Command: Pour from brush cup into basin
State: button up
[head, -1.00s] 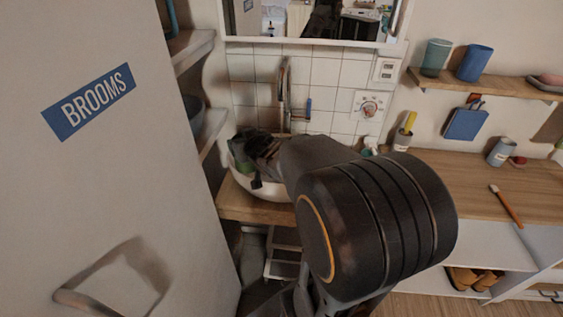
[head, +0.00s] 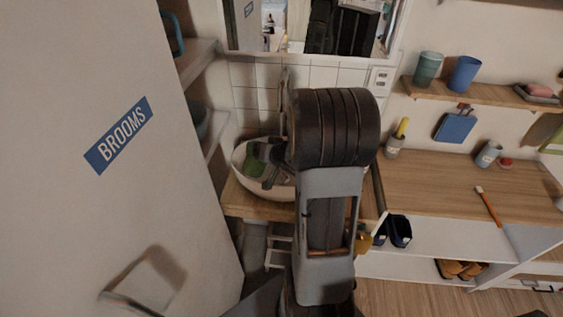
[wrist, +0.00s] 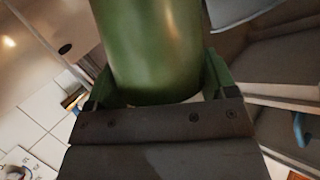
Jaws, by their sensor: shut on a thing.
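A green cup, which I take for the brush cup, fills the upper middle of the wrist view (wrist: 150,45). My gripper (wrist: 155,88) is shut on it, one finger on each side. In the head view the white basin (head: 250,188) sits on the wooden counter at centre left. There my gripper (head: 268,158) and the green cup (head: 256,166) are over or inside the basin's opening; I cannot tell the height. The cup looks tilted in the head view. Its mouth and contents are not clear, and my arm hides the basin's right side.
A tap (head: 284,88) stands behind the basin, partly behind my arm. The BROOMS door (head: 130,200) and side shelves (head: 200,60) close off the left. A grey cup with a yellow item (head: 394,147), a tipped cup (head: 488,154) and a brush (head: 488,205) are on the right counter.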

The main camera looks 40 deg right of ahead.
jog(key=shift+d+f+m+y+p, duration=0.2)
jog(key=shift+d+m, duration=0.05)
jog(key=shift+d, duration=0.25)
jog(key=shift+d+f+m+y+p, duration=0.15)
jog(key=shift+d+f+m+y, duration=0.1)
jog(key=shift+d, duration=0.2)
jog(key=shift+d+f+m+y, duration=0.35)
jog(key=shift+d+f+m, duration=0.1)
jog(key=shift+f+m, duration=0.15)
dwell(0.7)
jog(key=shift+d+r+m+t+y+p, duration=0.2)
jog(key=shift+r+m+t+y+p, duration=0.15)
jog(key=shift+m, duration=0.25)
dwell(0.6)
jog(key=shift+d+f+m+t+y+b, duration=0.15)
jog(key=shift+d+f+m+y+b, duration=0.1)
jog(key=shift+f+m+y+b, duration=0.3)
jog(key=shift+d+f+m+t+y+b, duration=0.1)
jog(key=shift+d+f+m+y+b, duration=0.2)
jog(key=shift+f+m+b, duration=0.45)
dwell(1.8)
jog(key=shift+d+f+m+y, duration=0.15)
jog(key=shift+d+f+m, duration=0.2)
jog(key=shift+f, duration=0.3)
jog(key=shift+d+f+m+y, duration=0.15)
jog(key=shift+d+f, duration=0.25)
jog(key=shift+f, duration=0.2)
